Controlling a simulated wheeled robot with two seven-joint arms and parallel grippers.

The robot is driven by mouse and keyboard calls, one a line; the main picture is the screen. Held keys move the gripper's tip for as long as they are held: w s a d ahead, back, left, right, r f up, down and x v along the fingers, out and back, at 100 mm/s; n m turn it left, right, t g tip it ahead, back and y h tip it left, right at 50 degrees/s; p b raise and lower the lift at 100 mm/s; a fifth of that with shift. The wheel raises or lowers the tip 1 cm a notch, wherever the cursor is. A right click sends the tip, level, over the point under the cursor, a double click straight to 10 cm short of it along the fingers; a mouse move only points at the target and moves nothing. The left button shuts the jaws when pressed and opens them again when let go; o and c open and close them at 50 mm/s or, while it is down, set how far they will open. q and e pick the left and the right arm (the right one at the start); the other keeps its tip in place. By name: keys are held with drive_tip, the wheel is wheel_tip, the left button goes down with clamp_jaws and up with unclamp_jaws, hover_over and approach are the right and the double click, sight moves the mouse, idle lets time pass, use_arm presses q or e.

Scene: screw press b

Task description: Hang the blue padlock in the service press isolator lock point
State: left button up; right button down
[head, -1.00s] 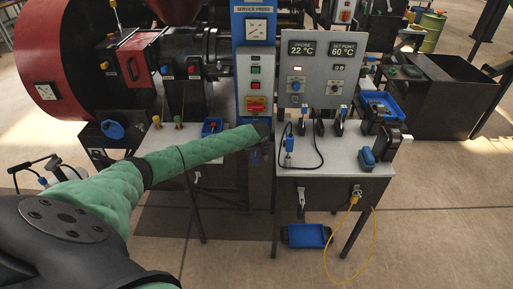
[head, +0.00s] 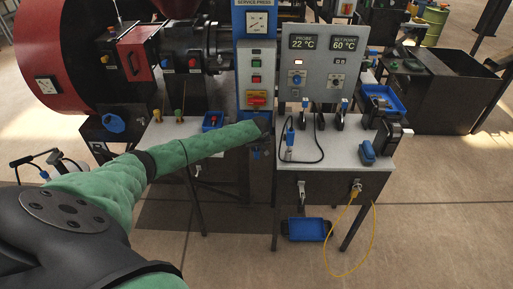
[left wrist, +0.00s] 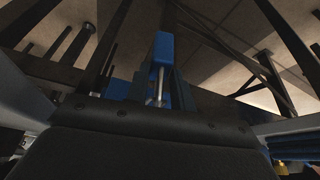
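The service press isolator (head: 257,100), a red switch on a yellow plate, sits low on the grey control box of the blue press column. My left arm reaches across to the column, and my left gripper (head: 262,126) is just below the isolator, mostly hidden by its own arm. In the left wrist view a blue padlock (left wrist: 162,50) with a metal shackle (left wrist: 159,86) sits between the dark fingers of my left gripper (left wrist: 160,95), which look shut on it. The lock hole is too small to make out. My right gripper is out of view.
A grey bench (head: 330,150) to the right carries a panel with temperature displays (head: 322,43), a looped black cable and a blue block (head: 367,152). A red machine stands left.

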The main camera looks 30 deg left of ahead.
use_arm(q)
drive_tip(key=o, duration=0.4)
drive_tip(key=shift+o, duration=0.2)
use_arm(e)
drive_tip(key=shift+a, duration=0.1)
use_arm(q)
drive_tip(key=shift+s+r, duration=0.1)
drive_tip(key=shift+r, duration=0.1)
drive_tip(key=b+v, duration=0.2)
drive_tip(key=v, duration=0.5)
drive_tip(key=shift+r, duration=0.15)
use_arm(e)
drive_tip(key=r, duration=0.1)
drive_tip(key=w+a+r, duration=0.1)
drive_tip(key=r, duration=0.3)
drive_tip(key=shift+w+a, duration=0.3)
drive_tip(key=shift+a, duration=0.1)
use_arm(q)
drive_tip(key=shift+s, duration=0.1)
